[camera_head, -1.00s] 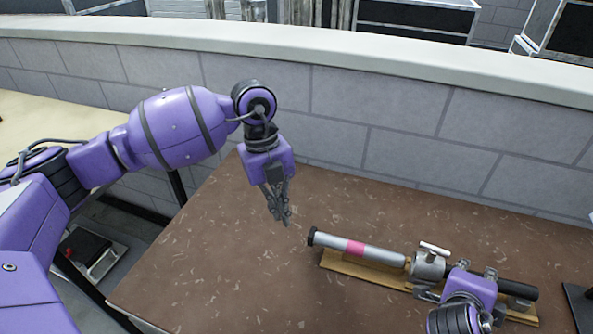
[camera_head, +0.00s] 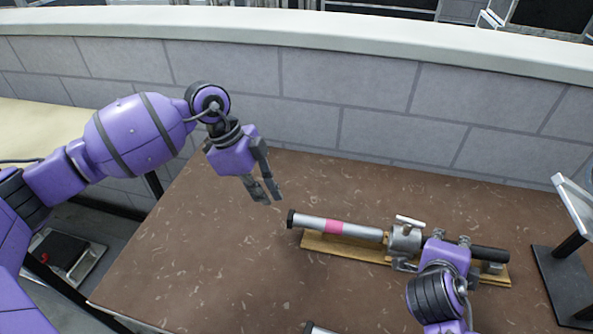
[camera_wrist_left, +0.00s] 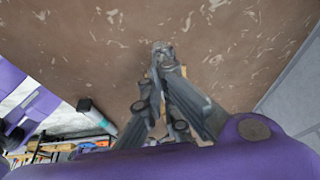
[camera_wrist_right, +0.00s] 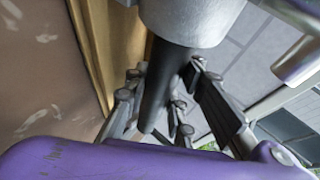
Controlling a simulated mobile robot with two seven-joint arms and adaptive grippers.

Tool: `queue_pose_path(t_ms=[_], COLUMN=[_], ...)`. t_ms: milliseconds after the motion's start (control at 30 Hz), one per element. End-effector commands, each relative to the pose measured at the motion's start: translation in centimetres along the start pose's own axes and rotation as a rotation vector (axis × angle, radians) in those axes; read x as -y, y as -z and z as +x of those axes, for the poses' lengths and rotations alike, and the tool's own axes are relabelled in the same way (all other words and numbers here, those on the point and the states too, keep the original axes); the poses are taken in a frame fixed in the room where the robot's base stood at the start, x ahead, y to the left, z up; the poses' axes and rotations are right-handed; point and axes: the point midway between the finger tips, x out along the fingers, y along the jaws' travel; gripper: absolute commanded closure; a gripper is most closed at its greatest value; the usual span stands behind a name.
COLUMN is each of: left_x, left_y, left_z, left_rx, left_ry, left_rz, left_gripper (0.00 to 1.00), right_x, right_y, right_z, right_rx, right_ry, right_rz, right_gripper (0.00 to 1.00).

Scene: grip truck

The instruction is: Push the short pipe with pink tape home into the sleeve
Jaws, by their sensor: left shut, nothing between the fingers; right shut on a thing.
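The short pipe (camera_head: 310,223) is silver with a band of pink tape (camera_head: 333,227) and a black left end. It lies along a wooden board, its right end at the silver sleeve (camera_head: 404,239), which has a white lever on top. How deep it sits inside is hidden. A black pipe (camera_head: 488,254) extends from the sleeve's other side. My left gripper (camera_head: 264,193) is shut and empty, just left of and above the black end, apart from it. My right gripper (camera_wrist_right: 163,78) is shut on the black pipe beside the silver body; its fingers are mostly hidden in the head view.
The wooden board (camera_head: 345,251) lies on the brown table (camera_head: 220,260). A dark stand (camera_head: 565,270) with a tilted panel is at the right. A partly cut-off silver and dark object (camera_head: 318,328) shows at the bottom edge. A grey block wall (camera_head: 310,100) runs behind. The table's left part is clear.

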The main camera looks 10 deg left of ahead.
Motion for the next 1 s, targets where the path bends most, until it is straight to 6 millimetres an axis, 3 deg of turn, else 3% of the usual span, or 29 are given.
queue_pose_path(t_ms=[400,633,1000], left_x=[0.0,0.0,0.0], left_y=[-1.8,-0.4,-0.1], left_z=[4.5,5.0,5.0], left_rx=[0.000,0.001,0.001], left_ry=[-0.001,0.001,0.001], left_rz=[-0.001,0.002,0.001], left_gripper=[1.00,1.00,1.00], right_x=[-0.1,-0.1,-0.1], right_y=[0.0,0.0,0.0], right_z=[0.0,0.0,0.0], right_rx=[0.000,0.000,0.000], right_ry=[-0.002,-0.002,-0.002], right_rz=[0.002,0.002,0.002], right_gripper=[1.00,1.00,1.00])
